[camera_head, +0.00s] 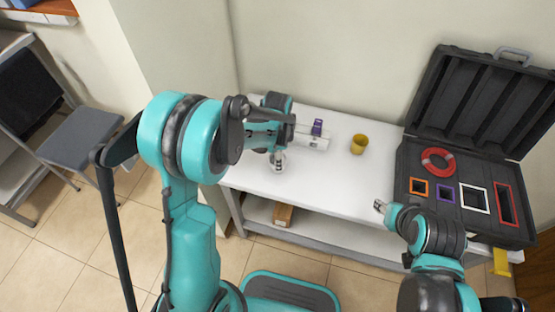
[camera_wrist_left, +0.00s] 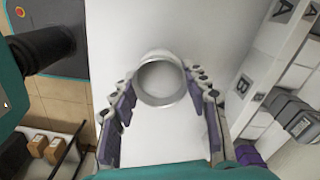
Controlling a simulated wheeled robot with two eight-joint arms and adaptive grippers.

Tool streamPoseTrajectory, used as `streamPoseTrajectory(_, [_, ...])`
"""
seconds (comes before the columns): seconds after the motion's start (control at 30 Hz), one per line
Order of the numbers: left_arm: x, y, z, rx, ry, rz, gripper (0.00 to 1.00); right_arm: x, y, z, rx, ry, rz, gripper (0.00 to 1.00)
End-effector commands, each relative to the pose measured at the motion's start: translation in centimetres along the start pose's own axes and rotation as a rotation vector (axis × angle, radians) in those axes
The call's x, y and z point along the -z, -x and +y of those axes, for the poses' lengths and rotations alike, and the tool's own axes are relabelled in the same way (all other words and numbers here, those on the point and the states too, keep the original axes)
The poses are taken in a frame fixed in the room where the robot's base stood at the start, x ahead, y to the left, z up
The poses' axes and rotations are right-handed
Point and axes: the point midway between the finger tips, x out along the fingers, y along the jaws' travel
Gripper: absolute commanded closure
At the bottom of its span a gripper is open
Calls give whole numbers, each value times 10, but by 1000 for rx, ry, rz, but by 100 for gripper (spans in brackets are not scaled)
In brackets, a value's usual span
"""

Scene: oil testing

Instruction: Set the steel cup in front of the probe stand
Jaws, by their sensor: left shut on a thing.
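The steel cup (camera_wrist_left: 160,98) is a shiny round cup with a grey inside, seen from above in the left wrist view. My left gripper (camera_wrist_left: 165,100) has one purple-padded finger on each side of it and is shut on it. In the head view the left gripper (camera_head: 277,156) is over the white table's left part, with the cup partly hidden below it. A white unit (camera_head: 312,141) with a purple part stands just behind and right of it; I cannot tell if this is the probe stand. My right gripper (camera_head: 380,206) is at the table's front edge, too small to judge.
A yellow cup (camera_head: 359,145) stands at the table's back. An open black case (camera_head: 407,165) at the right holds a red ring (camera_head: 437,160) and coloured frames. The middle of the white table (camera_head: 330,185) is clear. A wooden block (camera_head: 283,215) lies on the lower shelf.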

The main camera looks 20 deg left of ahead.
Motion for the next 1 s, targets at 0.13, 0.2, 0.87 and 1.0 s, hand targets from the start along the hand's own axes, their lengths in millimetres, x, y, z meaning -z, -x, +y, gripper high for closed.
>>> streamPoseTrajectory(0.13, [0,0,0,0,0,0,85,0,0,0,0,0,0,60])
streamPoseTrajectory(0.2, [0,-2,0,0,0,0,85,-1,-2,0,0,0,0,60])
streamPoseTrajectory(0.87, [0,31,0,0,0,0,33,8,12,0,0,0,0,60])
streamPoseTrajectory(1.0, [0,64,0,0,0,0,33,16,22,0,0,0,0,60])
